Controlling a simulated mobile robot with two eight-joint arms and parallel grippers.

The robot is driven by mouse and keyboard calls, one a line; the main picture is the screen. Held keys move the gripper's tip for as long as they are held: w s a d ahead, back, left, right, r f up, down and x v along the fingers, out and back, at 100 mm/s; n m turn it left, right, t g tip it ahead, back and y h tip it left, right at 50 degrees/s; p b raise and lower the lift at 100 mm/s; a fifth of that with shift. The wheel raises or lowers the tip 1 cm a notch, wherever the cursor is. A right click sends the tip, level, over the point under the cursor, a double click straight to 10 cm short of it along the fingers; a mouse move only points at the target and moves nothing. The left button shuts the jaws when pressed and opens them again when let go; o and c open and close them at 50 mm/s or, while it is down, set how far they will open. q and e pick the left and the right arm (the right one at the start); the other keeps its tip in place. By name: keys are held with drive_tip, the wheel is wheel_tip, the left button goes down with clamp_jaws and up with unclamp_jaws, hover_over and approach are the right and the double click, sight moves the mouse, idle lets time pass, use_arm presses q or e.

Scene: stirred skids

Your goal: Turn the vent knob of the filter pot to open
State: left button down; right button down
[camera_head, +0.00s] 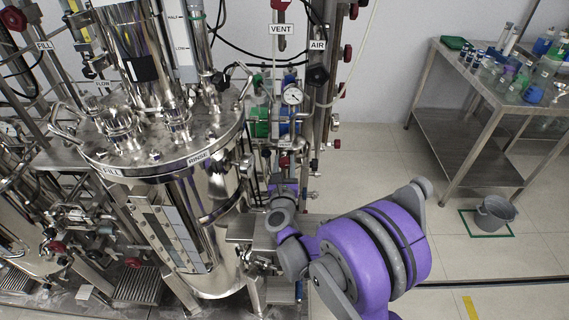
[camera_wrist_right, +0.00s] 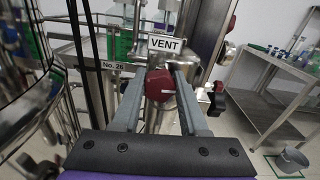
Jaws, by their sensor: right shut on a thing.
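In the right wrist view a dark red knob (camera_wrist_right: 159,85) sits just below a white VENT label (camera_wrist_right: 165,43). My right gripper (camera_wrist_right: 157,80) has its two grey fingers on either side of the knob, shut on it. A short pale mark shows on the knob's face, running roughly sideways. In the head view my right arm comes in from the lower right, and my right gripper (camera_head: 284,189) is beside the large steel vessel (camera_head: 205,205); the knob it holds is hidden there. My left gripper is not in view.
A No. 26 tag (camera_wrist_right: 113,65) hangs left of the knob. Pipes and a gauge (camera_head: 292,95) stand close behind my gripper. A steel table (camera_head: 470,112) with bottles stands at the right, a grey bucket (camera_head: 494,212) on the floor beside it. Open floor lies between.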

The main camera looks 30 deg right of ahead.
drive_tip(key=n+b, duration=0.2)
drive_tip(key=n, duration=0.3)
drive_tip(key=shift+a+f, duration=0.1)
drive_tip(key=shift+f, duration=0.05)
drive_tip(key=n+b, duration=0.2)
drive_tip(key=n, duration=0.3)
drive_tip(key=shift+b, duration=0.3)
drive_tip(key=n+b, duration=0.2)
drive_tip(key=n, duration=0.4)
drive_tip(key=n+b, duration=0.1)
drive_tip(key=n, duration=0.4)
drive_tip(key=shift+f+b, duration=0.1)
drive_tip(key=shift+b, duration=0.2)
drive_tip(key=shift+n, duration=0.3)
drive_tip(key=shift+c, duration=2.2)
unclamp_jaws()
drive_tip(key=v, duration=1)
drive_tip(key=shift+s+a, duration=0.3)
